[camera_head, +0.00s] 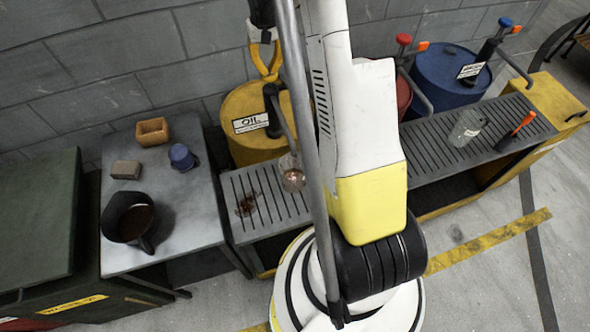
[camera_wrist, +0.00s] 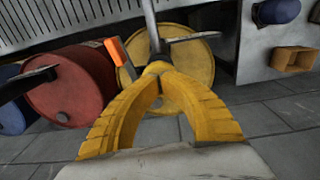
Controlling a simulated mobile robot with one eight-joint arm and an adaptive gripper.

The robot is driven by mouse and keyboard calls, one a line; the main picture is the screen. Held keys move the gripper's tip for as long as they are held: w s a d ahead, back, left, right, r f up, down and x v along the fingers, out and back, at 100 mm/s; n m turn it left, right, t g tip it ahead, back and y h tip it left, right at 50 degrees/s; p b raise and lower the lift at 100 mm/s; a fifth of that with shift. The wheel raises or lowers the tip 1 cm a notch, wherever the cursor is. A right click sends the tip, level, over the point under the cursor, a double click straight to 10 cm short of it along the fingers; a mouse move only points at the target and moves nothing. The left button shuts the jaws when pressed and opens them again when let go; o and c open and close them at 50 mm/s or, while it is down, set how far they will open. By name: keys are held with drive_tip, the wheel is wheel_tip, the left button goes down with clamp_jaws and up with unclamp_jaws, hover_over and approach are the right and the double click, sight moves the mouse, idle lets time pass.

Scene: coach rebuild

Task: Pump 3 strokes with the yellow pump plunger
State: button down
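The yellow drum (camera_head: 235,112) with the OIL label stands against the wall behind the grated bench. Its dark pump (camera_head: 272,108) rises from the drum top, with a grey spout. My gripper (camera_head: 269,77) comes down over the pump from above. In the wrist view its yellow fingers (camera_wrist: 158,72) converge at the yellow plunger (camera_wrist: 157,66) and appear shut on its knob. The fingertips hide most of the knob. The pump rod and spout (camera_wrist: 192,38) show beyond them, with the yellow drum (camera_wrist: 200,62) below. A clear glass jar (camera_head: 291,174) stands on the grate under the spout.
A red drum (camera_wrist: 75,88) and a blue drum (camera_head: 440,78) with pumps stand to the right. Another jar (camera_head: 466,128) and an orange-handled tool (camera_head: 515,132) are on the grated bench (camera_head: 425,145).

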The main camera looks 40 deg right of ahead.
drive_tip(key=shift+r+p, duration=1.9)
drive_tip(key=shift+r, duration=1.45)
wheel_tip(320, 180, up, 6)
drive_tip(key=p, duration=0.3)
drive_tip(key=shift+p, duration=0.35)
drive_tip(key=s+a+r+n+t+b, duration=0.15)
drive_tip(key=s+a+b, duration=0.25)
drive_tip(key=a, duration=0.4)
drive_tip(key=s+a+r+n+t+b, duration=0.1)
drive_tip(key=s+a+r+t+b, duration=0.15)
drive_tip(key=s+a, duration=0.45)
drive_tip(key=s+a+f+n+t+b, duration=0.2)
drive_tip(key=s+a+f+b, duration=0.4)
drive_tip(key=a, duration=0.6)
drive_tip(key=s+f+t, duration=0.1)
drive_tip(key=s, duration=0.1)
drive_tip(key=shift+s+f+n, duration=0.15)
drive_tip(key=shift+s+n, duration=0.2)
